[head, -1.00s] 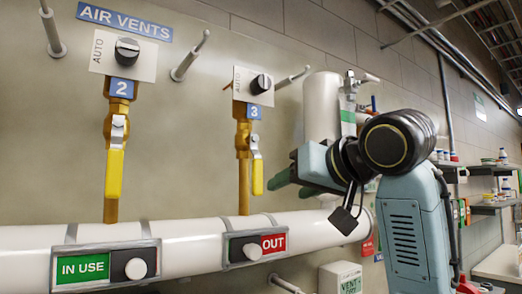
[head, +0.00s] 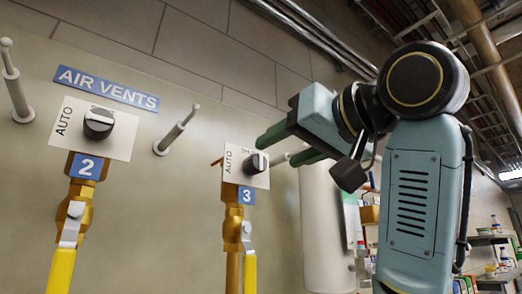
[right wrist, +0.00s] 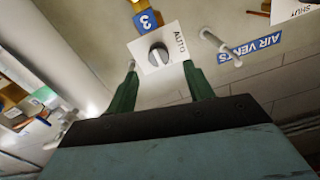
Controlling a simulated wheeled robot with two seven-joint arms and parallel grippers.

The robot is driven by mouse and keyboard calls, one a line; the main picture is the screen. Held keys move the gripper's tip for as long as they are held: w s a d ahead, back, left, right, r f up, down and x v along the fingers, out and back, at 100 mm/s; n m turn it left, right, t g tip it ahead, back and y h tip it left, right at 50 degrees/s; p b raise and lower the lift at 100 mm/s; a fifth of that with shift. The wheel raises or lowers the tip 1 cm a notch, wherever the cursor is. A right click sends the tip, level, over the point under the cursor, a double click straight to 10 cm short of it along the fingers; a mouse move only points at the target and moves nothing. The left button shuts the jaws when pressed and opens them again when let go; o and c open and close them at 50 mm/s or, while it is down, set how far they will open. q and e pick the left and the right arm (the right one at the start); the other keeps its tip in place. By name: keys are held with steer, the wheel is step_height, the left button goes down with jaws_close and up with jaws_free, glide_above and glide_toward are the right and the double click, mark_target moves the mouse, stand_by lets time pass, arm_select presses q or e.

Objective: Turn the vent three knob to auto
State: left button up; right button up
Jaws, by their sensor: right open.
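The vent three knob (head: 256,163) is a small dark dial on a white plate (head: 231,178) marked AUTO at its left, above a blue 3 label (head: 246,196). In the right wrist view the knob (right wrist: 158,56) looks grey with a pale line across it, and AUTO is to its right. Its exact setting is hard to read. My right gripper (head: 282,148) is open, its green fingers just right of the knob in the head view. In the right wrist view the fingertips (right wrist: 160,67) lie either side of the knob, apparently short of it. My left gripper is out of view.
A vent two knob (head: 98,123) sits on its own plate at left. Pale pegs (head: 176,130) stick out of the wall near both knobs. A brass pipe with a yellow lever (head: 249,272) is below vent three. A white cylinder (head: 325,225) stands to its right.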

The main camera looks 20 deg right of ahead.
mark_target(260, 162)
steer(key=p+x, duration=0.1)
steer(key=x, duration=0.4)
steer(key=shift+w, duration=0.4)
steer(key=shift+w+a, duration=0.2)
steer(key=shift+w, duration=0.3)
steer(key=c, duration=1)
steer(key=shift+o, duration=0.2)
